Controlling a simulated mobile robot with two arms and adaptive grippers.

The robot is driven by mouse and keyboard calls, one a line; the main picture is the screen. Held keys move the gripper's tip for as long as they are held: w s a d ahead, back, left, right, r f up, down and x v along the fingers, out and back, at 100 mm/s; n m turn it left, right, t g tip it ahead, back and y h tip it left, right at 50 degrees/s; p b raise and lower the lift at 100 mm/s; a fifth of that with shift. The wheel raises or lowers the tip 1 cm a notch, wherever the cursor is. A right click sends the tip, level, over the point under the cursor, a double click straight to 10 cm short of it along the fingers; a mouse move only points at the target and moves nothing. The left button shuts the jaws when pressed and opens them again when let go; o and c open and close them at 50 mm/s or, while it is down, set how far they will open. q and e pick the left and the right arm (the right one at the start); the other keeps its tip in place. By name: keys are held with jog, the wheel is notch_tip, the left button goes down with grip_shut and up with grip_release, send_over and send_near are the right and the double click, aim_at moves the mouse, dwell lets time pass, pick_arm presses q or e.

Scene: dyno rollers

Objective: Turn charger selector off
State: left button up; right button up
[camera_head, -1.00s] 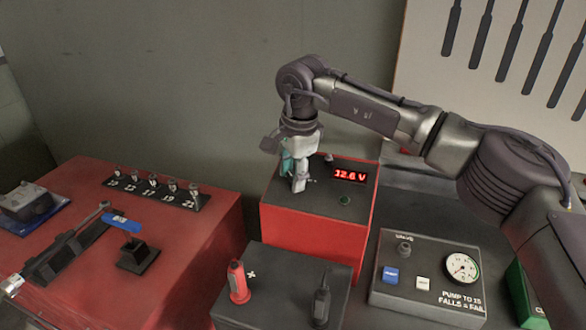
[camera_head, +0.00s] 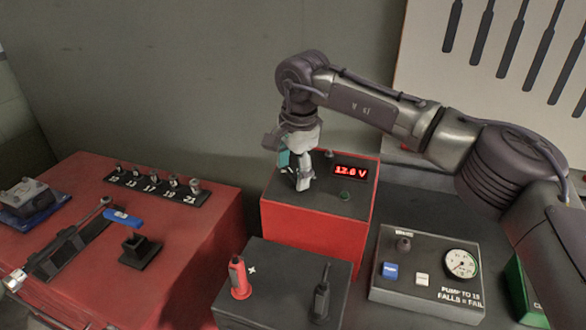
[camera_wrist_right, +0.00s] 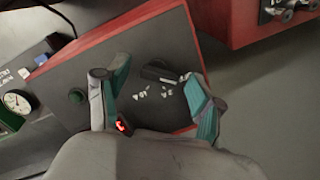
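The charger (camera_head: 318,245) is a red box with a dark top panel. Its red display (camera_head: 350,172) reads 12.6 V, and a green button (camera_head: 345,196) sits in front of the display. My right gripper (camera_head: 298,184) is low over the left part of the panel and hides the selector in the head view. In the right wrist view, the black selector knob (camera_wrist_right: 161,74) shows between the two spread fingers of my right gripper (camera_wrist_right: 155,82), with white markings beside it. A gap shows between knob and fingers. My left gripper is not in view.
A dark box with a red clamp (camera_head: 238,278) and a black clamp (camera_head: 321,295) stands in front of the charger. A gauge panel (camera_head: 430,292) is at the right. A red bench (camera_head: 190,240) with sockets and a blue-handled tool is at the left.

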notch_tip(320, 180, up, 12)
jog(key=s+d, duration=0.1)
jog(key=shift+s, duration=0.35)
dwell(0.4)
